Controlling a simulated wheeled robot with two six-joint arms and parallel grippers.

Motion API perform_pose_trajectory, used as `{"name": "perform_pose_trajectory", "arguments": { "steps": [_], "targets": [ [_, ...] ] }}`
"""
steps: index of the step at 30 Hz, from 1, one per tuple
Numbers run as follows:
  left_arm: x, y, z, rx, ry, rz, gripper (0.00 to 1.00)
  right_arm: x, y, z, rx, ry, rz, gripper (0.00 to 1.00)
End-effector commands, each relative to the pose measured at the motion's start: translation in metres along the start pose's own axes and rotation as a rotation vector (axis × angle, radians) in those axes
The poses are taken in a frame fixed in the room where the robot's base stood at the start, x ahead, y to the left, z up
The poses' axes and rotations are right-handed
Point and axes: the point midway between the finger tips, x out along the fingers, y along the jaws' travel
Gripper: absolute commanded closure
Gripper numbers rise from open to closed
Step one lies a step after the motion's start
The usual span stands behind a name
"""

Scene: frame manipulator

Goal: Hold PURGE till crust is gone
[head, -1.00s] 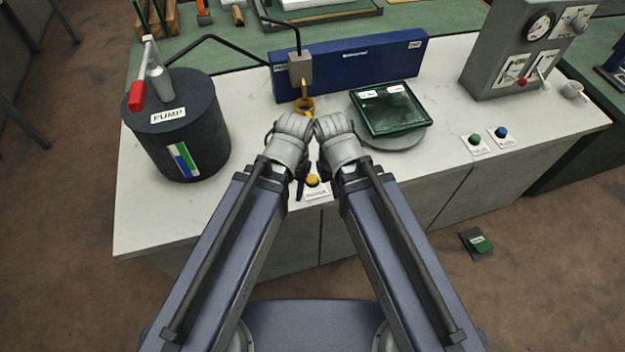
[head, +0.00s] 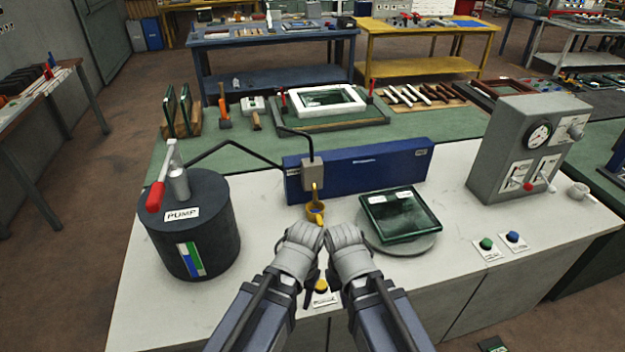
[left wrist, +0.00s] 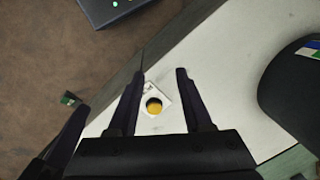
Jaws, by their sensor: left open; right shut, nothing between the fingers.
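The yellow PURGE button (head: 321,286) sits on the bench's front edge, its label partly covered. It also shows in the left wrist view (left wrist: 154,105), beyond my open, empty left gripper (left wrist: 160,73). In the head view my left gripper (head: 311,277) is just above and left of the button; I cannot tell whether it touches. My right gripper (head: 334,274) is close beside it, shut and empty. Any crust is too small to tell.
The dark pump (head: 190,240) with a red-handled lever stands left. A green-framed panel (head: 400,213) lies on a round turntable (head: 372,240). A grey gauge box (head: 527,150), green button (head: 486,243) and blue button (head: 513,236) are right. A blue box (head: 375,170) stands behind.

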Motion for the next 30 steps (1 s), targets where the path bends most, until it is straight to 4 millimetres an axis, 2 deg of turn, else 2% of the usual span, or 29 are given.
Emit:
{"name": "perform_pose_trajectory", "arguments": {
  "steps": [1,4,7,13,22,30],
  "targets": [
    [0.0,0.0,0.0,-0.002,0.0,0.0,0.56,0.0,0.0,0.0,0.0,0.0,0.0,1.0],
    [-0.002,-0.001,-0.003,-0.034,0.002,0.002,0.67,-0.002,0.0,0.0,0.0,0.0,0.0,1.0],
    [-0.007,-0.004,-0.011,-0.138,0.007,0.01,0.78,-0.007,0.001,0.0,0.0,0.0,0.0,1.0],
    [-0.023,-0.017,-0.037,-0.534,0.018,0.043,1.0,-0.023,0.002,0.001,0.0,0.0,0.0,1.0],
    [-0.044,-0.036,-0.076,-1.188,0.013,0.105,1.0,-0.043,0.004,0.003,0.001,0.0,0.0,1.0],
    [-0.051,-0.015,-0.103,-1.68,-0.024,0.119,1.0,-0.047,0.004,0.003,0.001,0.0,0.0,1.0]
  ]
}}
